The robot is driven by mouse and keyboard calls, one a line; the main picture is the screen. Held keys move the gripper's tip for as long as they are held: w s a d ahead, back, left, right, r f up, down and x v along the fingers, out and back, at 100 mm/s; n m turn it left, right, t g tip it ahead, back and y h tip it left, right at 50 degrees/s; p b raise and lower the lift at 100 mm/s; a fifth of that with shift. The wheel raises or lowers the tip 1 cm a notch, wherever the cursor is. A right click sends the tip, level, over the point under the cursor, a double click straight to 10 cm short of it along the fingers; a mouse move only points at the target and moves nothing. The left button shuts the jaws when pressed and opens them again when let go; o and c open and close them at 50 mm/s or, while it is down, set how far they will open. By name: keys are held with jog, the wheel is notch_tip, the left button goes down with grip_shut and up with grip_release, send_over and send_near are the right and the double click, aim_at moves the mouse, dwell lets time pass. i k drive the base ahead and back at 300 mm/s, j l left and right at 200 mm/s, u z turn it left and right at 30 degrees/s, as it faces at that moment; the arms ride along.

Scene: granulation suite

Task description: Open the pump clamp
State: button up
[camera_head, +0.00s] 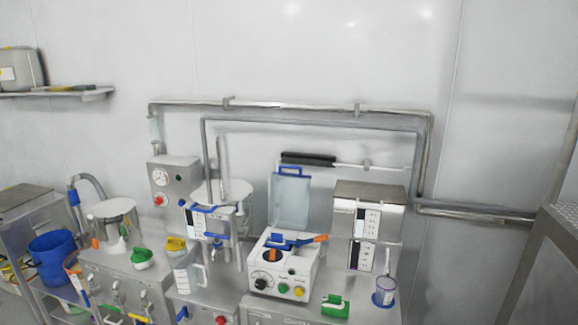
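A white boxy unit with knobs and buttons on its front, which looks like the pump (283,279), stands on the bench right of the middle. A blue part with an orange-tipped lever (320,238), which may be the clamp, lies across its top. The orange end points right. An orange piece also shows on the front of the pump head. A clear blue-grey lid or panel (289,202) stands upright behind it. Whether the clamp is open or closed is too small to tell. My gripper is not in view.
A steel box unit (370,194) stands right of the pump. A clear jug (190,272) and yellow item stand left. Pipes (300,113) run along the wall behind.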

aim_at(297, 244)
jog(key=k+j+z, duration=0.2)
jog(key=j, duration=0.3)
jog(key=i+l, duration=0.15)
jog(key=i, duration=0.4)
jog(key=i+l, duration=0.15)
jog(key=i, duration=0.4)
jog(key=i+l, duration=0.15)
jog(key=i, duration=0.4)
jog(key=j+u, duration=0.05)
